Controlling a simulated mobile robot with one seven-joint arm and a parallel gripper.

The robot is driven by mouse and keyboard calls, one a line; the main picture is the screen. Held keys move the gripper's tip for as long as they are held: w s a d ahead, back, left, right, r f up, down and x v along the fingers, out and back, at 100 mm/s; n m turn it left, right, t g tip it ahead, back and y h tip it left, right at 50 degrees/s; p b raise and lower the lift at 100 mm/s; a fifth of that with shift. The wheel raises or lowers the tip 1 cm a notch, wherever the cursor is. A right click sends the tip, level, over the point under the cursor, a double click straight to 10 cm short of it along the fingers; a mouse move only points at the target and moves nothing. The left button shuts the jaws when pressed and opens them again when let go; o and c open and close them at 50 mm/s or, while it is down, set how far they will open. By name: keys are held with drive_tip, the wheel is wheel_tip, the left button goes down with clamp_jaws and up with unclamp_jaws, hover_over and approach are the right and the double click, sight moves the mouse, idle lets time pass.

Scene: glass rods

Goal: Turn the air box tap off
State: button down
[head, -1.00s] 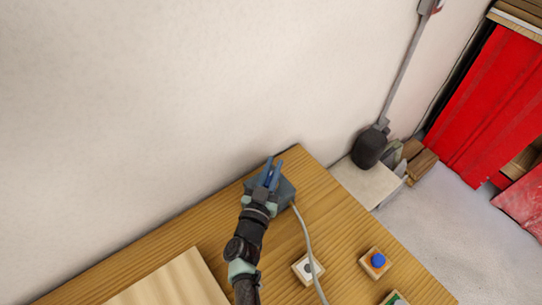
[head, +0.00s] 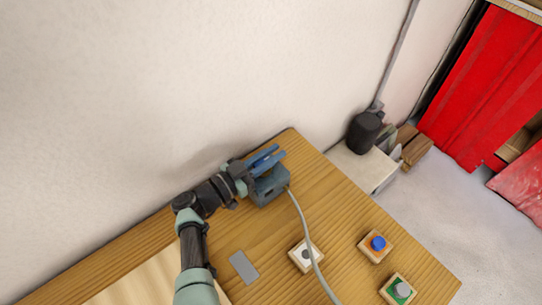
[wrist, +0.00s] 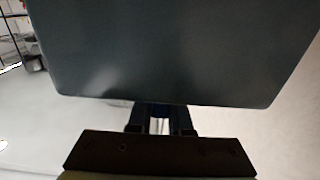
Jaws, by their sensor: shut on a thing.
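The air box (head: 270,187) is a dark blue-grey box near the back corner of the wooden table, against the wall. Its dark flat face (wrist: 170,50) fills the upper wrist view. My gripper (head: 268,157) reaches in from the left at the box's top, its blue fingers pointing right. In the wrist view its fingers (wrist: 161,118) are close together below the box face, with a thin pale strip between them. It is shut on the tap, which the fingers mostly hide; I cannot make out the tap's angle.
A pale hose (head: 304,228) runs from the box towards the front. A grey plate (head: 243,267) lies left of the hose.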

drive_tip(key=shift+d, duration=0.1)
idle(0.4)
drive_tip(key=c, duration=0.8)
unclamp_jaws()
drive_tip(key=shift+c, duration=0.2)
drive_tip(key=v, duration=1.3)
drive_tip(key=shift+w, duration=0.1)
